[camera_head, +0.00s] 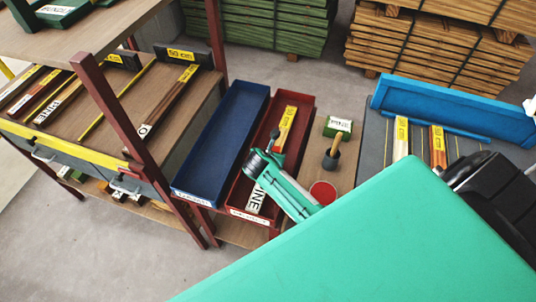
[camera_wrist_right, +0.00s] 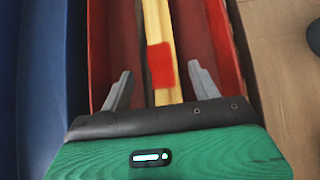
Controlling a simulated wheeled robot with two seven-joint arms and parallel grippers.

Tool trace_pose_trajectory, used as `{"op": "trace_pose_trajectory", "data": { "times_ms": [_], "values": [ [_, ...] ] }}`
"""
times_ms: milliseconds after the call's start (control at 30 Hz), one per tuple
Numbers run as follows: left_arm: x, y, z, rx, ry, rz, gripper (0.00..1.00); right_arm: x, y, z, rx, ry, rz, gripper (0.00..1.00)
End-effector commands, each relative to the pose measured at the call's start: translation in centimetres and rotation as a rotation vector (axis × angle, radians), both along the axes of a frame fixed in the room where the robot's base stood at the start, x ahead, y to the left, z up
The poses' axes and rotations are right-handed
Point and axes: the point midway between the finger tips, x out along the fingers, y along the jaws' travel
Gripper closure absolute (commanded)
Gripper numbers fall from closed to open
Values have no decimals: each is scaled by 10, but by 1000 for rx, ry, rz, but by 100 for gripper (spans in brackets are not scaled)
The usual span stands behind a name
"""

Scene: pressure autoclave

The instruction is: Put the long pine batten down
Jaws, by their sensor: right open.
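The long pine batten (camera_head: 287,122) lies lengthwise in the red tray (camera_head: 307,108), with a yellow 50 cm label at its far end and a white PINE label nearer me. My right gripper (camera_head: 263,147) is over the tray and hides the batten's middle. In the right wrist view, the open right gripper (camera_wrist_right: 160,70) has one finger on each side of the batten (camera_wrist_right: 156,25), with a gap on both sides. A red patch marks the batten between the fingers. My left gripper is not in view.
A blue tray (camera_head: 205,185) stands directly left of the red one. A shelf rack (camera_head: 120,125) with battens stands left. More battens (camera_head: 437,148) lie on a grey surface at right.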

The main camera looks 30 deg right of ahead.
Motion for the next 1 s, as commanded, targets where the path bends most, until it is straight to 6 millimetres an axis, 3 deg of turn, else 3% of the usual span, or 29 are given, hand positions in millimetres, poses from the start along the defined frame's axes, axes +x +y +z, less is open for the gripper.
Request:
{"op": "trace_pose_trajectory", "data": {
  "times_ms": [300,500,1000],
  "values": [
    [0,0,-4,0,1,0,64,-29,34,45,1,-3,1,38],
    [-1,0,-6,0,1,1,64,-42,49,64,0,0,0,38],
    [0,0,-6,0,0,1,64,-45,53,70,0,1,-1,38]
  ]
}}
